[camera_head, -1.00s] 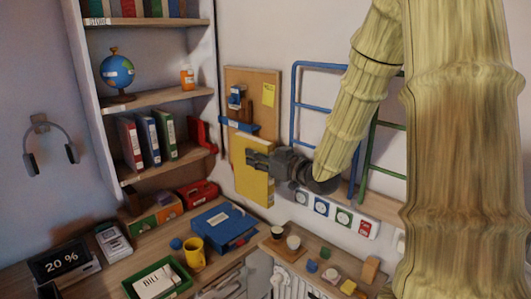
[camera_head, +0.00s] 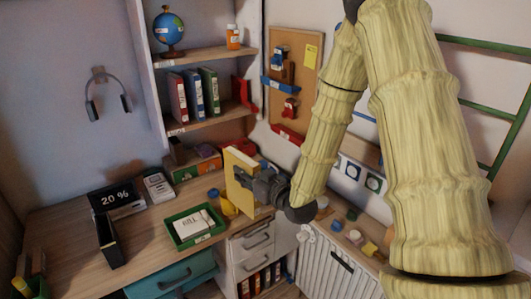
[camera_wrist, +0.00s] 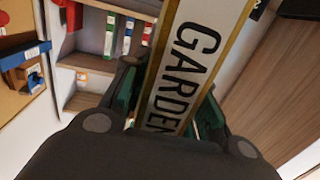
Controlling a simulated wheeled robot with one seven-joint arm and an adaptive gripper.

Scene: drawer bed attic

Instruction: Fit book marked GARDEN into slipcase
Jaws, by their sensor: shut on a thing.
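The yellow book (camera_head: 238,160) is held upright by my gripper (camera_head: 246,182) above the right part of the desk. In the wrist view the white spine label reading GARDEN (camera_wrist: 190,60) shows on the book, between the fingers of my gripper (camera_wrist: 166,98). The fingers are shut on it. A narrow black upright case (camera_head: 107,241), apparently the slipcase, stands on the desk at the left, well apart from the book. Its opening is not clear from here.
A green tray (camera_head: 172,224) with a BILL paper, a 20 % display (camera_head: 117,198) and a calculator (camera_head: 157,186) are on the desk (camera_head: 70,228). A shelf (camera_head: 212,123) with several binders stands behind. A teal drawer (camera_head: 180,273) is under the desk.

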